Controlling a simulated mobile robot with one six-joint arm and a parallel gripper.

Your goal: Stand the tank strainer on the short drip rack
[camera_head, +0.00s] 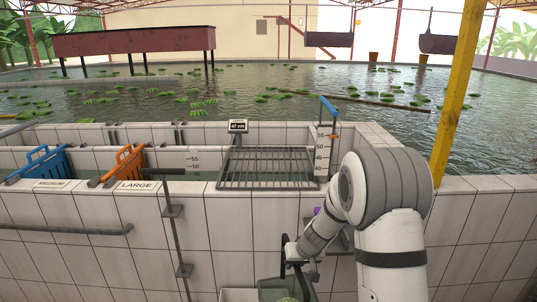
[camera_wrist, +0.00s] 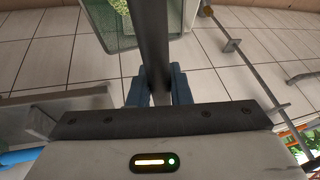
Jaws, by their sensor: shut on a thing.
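My gripper (camera_head: 296,260) is low in front of the tiled tank wall in the head view. In the wrist view its blue fingertips (camera_wrist: 159,90) are shut on a dark bar (camera_wrist: 150,40), which looks like the handle of the tank strainer. The bar runs up out of that picture, beside a grey-green framed part (camera_wrist: 115,25) with green inside; I cannot tell whether they join. A greenish piece (camera_head: 273,288) shows below my gripper in the head view. The wire drip rack (camera_head: 267,167) lies empty across the top of the tank wall, above and left of my gripper.
A small display (camera_head: 238,126) and a depth scale with a blue hooked top (camera_head: 328,108) stand by the rack. A vertical pipe (camera_head: 176,235) runs down the wall. A yellow post (camera_head: 455,95) stands right.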

